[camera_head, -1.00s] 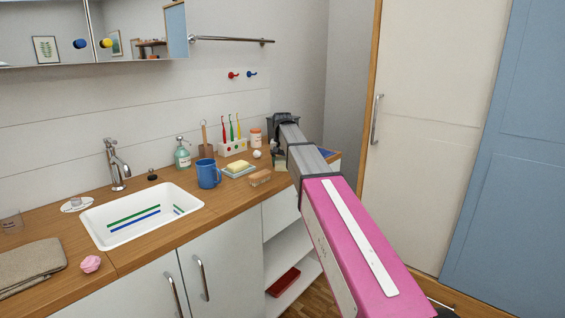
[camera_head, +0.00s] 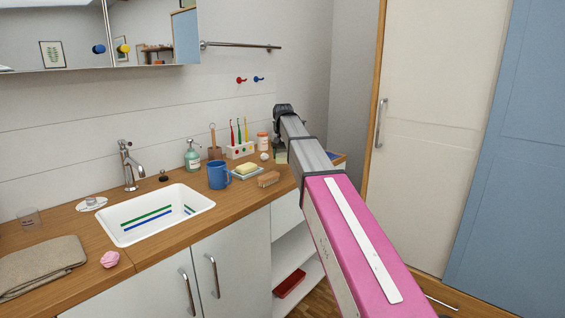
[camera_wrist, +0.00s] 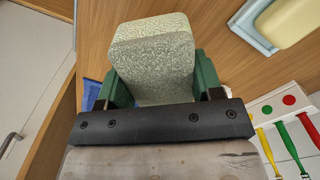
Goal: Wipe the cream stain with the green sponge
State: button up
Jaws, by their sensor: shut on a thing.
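In the wrist view a pale green, speckled sponge (camera_wrist: 150,50) is between the green fingers of my gripper (camera_wrist: 160,82), which is shut on it. The wooden counter (camera_wrist: 215,30) lies below the sponge. In the head view my gripper (camera_head: 283,145) is at the counter's far right end, largely hidden by my own arm. A small part of the sponge shows there. I cannot tell whether the sponge touches the counter. I make out no cream stain in either view; it may be hidden by the sponge or my arm.
Left of my gripper are a brown brush (camera_head: 268,179), a soap dish (camera_head: 246,174) with yellow soap, a toothbrush holder (camera_head: 240,150), a jar (camera_head: 262,141) and a small white ball (camera_head: 264,157). A blue mug (camera_head: 218,175) and sink (camera_head: 155,214) stand further left.

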jog(key=shift+r, duration=1.25)
